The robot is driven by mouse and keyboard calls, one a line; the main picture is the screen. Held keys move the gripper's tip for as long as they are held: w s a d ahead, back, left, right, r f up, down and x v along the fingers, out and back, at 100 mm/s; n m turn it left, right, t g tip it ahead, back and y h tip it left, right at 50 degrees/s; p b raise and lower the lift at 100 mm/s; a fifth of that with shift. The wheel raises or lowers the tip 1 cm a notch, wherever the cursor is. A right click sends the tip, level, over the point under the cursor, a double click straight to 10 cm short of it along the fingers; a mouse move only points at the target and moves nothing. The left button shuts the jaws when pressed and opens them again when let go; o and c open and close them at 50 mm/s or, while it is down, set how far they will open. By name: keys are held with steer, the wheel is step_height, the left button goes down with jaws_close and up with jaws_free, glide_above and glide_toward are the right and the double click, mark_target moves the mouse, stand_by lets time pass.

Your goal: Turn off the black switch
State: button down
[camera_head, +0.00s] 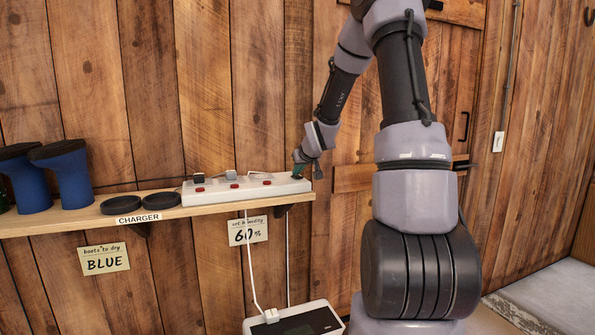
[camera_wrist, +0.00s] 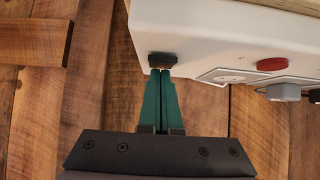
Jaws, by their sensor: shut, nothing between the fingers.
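A white power strip (camera_head: 246,190) lies on the wall shelf, with several red switches and plugs along it. In the wrist view the strip (camera_wrist: 200,30) shows its end with a small black switch (camera_wrist: 162,58). My gripper (camera_wrist: 161,73) is shut and empty, its green fingertips right at the lower edge of the black switch. I cannot tell whether they touch it or which way the switch is set. In the head view my gripper (camera_head: 300,168) is at the strip's right end and hides the black switch.
The shelf (camera_head: 250,201) also holds two black round pads (camera_head: 122,205) and blue boots (camera_head: 66,175) at left. A red switch (camera_wrist: 272,64) and a grey plug (camera_wrist: 284,92) are near my fingers. White cords hang to a white device (camera_head: 255,327) below. The plank wall is close behind.

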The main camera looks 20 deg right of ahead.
mark_target(300, 177)
steer(key=shift+w+r, duration=0.2)
steer(key=shift+w, duration=0.55)
steer(key=shift+r, duration=0.3)
steer(key=r, duration=0.4)
steer(key=shift+w+a, duration=0.1)
steer(key=shift+w, duration=0.2)
steer(key=w+r+v, duration=0.1)
steer(key=v, duration=0.8)
steer(key=shift+r, duration=0.35)
steer(key=shift+s, duration=0.1)
